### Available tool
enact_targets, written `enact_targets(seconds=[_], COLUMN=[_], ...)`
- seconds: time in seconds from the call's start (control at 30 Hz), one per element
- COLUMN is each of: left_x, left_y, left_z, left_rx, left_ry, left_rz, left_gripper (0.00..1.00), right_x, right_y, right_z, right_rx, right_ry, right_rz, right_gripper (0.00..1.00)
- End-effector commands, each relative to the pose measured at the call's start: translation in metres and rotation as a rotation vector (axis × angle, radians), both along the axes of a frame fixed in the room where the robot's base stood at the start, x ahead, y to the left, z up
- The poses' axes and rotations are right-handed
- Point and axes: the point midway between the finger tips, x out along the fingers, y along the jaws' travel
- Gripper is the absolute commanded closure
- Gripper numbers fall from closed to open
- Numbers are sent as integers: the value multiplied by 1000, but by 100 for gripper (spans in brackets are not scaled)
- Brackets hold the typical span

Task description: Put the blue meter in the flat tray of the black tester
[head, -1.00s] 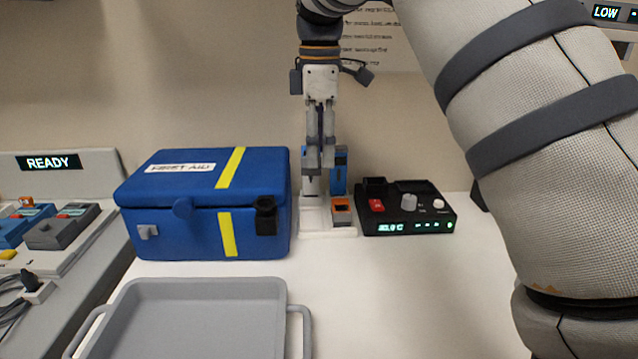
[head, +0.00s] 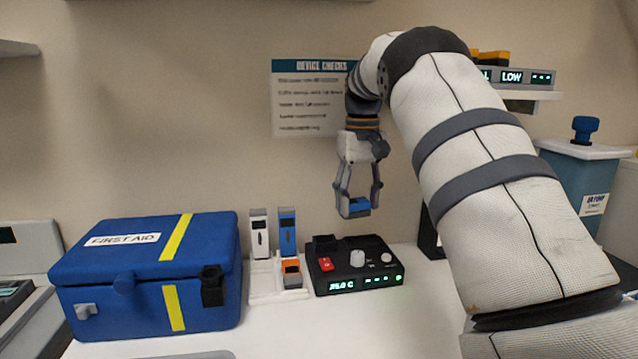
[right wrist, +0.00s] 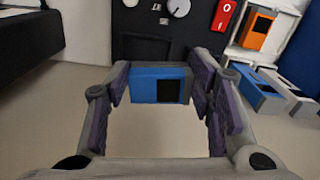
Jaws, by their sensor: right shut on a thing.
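My right gripper (head: 357,206) is shut on a blue meter (head: 354,208) and holds it in the air above the black tester (head: 352,268). In the right wrist view the blue meter (right wrist: 158,85) sits between the fingertips, its dark window facing the camera. The tester (right wrist: 133,17) lies beyond it there, with a dark flat tray (right wrist: 146,47) just past the meter. The meter and the tester are apart. The tester has a red switch, knobs and a lit display. My left gripper is not in view.
A white rack (head: 278,293) left of the tester holds a white meter (head: 260,234), another blue meter (head: 287,232) and an orange one (head: 291,271). A blue first aid box (head: 150,275) stands further left. The counter in front of the tester is clear.

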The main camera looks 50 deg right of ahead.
Motion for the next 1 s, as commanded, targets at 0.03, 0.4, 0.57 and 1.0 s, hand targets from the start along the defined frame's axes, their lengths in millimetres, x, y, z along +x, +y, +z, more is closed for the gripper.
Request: enact_targets(seconds=[0.03, 0.4, 0.57, 1.0], left_x=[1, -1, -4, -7], left_y=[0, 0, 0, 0], left_z=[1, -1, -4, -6], left_rx=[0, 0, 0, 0], left_ry=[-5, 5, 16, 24], left_rz=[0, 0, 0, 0], left_gripper=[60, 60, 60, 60], right_x=[-6, -13, -13, -13], right_y=[-6, -15, -15, -15], right_z=[-3, -25, -38, -48], right_rx=[0, -1, -1, -3], right_ry=[0, 10, 10, 5], right_rz=[-56, -156, -155, -152], right_gripper=[78, 78, 78, 78])
